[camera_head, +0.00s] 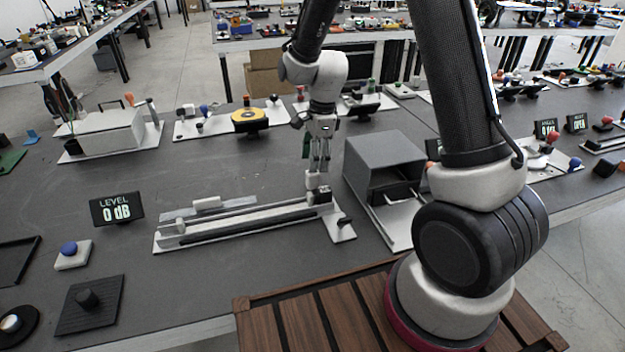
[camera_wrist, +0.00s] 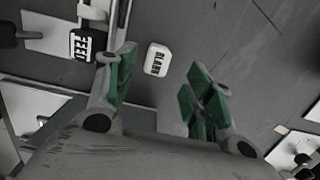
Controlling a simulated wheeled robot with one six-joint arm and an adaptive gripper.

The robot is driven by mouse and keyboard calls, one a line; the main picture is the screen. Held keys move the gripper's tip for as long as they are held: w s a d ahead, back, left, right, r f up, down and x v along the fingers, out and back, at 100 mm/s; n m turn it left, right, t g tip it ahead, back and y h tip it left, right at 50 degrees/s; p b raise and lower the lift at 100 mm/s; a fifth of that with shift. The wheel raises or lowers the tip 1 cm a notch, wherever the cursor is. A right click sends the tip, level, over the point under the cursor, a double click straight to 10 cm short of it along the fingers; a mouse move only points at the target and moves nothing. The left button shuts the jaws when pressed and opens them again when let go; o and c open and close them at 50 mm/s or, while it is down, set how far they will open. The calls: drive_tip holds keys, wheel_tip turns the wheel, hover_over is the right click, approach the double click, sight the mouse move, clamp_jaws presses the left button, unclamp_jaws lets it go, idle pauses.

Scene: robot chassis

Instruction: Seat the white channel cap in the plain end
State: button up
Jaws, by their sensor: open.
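My gripper (camera_head: 319,166) is open and points down near the right end of the long channel fixture (camera_head: 250,228) on the dark table. In the wrist view, a small white cap (camera_wrist: 157,59) with dark lettering, apparently "BLANK", shows between the spread green-padded fingers of my gripper (camera_wrist: 162,66). It looks apart from both fingers. In the head view a white piece (camera_head: 312,181) just below the fingertips looks like this cap. A black block (camera_wrist: 82,45) lettered "FEED" sits beside the channel rail (camera_wrist: 120,20). I cannot tell which end is plain.
A grey open-fronted box (camera_head: 385,155) stands close to the right of my gripper. A pale block (camera_head: 207,203) lies on a strip behind the channel. Table left of the gripper, behind the channel, is mostly clear.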

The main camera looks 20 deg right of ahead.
sight(313, 179)
drive_tip(key=f, duration=0.4)
drive_tip(key=shift+s+a+f, duration=0.2)
drive_tip(key=shift+a+f, duration=0.2)
drive_tip(key=c, duration=1)
